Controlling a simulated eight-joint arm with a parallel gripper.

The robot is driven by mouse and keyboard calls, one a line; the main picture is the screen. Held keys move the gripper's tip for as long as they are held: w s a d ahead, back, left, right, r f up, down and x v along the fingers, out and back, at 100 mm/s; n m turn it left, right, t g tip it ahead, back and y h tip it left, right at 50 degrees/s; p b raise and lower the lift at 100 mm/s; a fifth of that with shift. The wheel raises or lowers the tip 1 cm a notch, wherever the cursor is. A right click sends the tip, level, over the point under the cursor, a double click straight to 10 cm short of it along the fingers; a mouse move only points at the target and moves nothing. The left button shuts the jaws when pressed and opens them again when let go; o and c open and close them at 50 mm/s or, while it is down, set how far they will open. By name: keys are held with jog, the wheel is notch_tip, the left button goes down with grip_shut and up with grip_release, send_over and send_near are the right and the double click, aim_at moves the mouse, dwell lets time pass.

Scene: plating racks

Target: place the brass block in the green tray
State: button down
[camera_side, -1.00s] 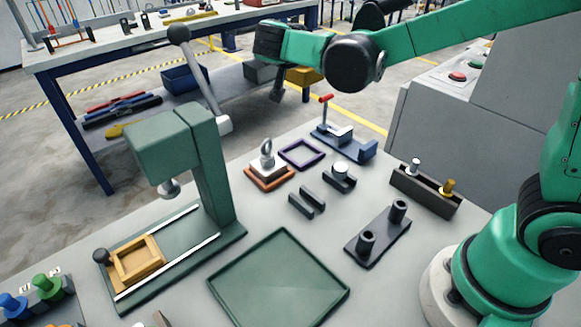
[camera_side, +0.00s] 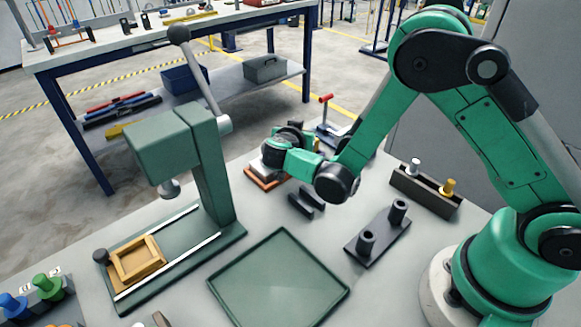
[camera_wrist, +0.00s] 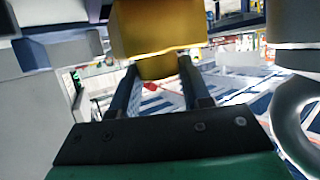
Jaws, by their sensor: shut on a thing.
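The brass block (camera_wrist: 158,28) shows yellow at the ends of my gripper's two dark fingers in the wrist view. My gripper (camera_wrist: 160,68) is shut on it. The green tray (camera_side: 280,285) lies flat and empty at the front middle of the bench, well in front of my gripper.
The pale block on an orange base (camera_side: 262,180) is close to my gripper; a grey ring (camera_wrist: 300,120) looms at right in the wrist view. Two dark bars (camera_side: 306,201), a two-post block (camera_side: 378,236) and a green press (camera_side: 205,170) surround the tray.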

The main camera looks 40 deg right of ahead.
jog(key=shift+f, duration=0.7)
jog(key=shift+f, duration=0.1)
jog(key=shift+c, duration=2.1)
grip_release()
jog(key=shift+a+f, duration=0.1)
jog(key=shift+v, duration=2.75)
jog(key=shift+c, duration=1.1)
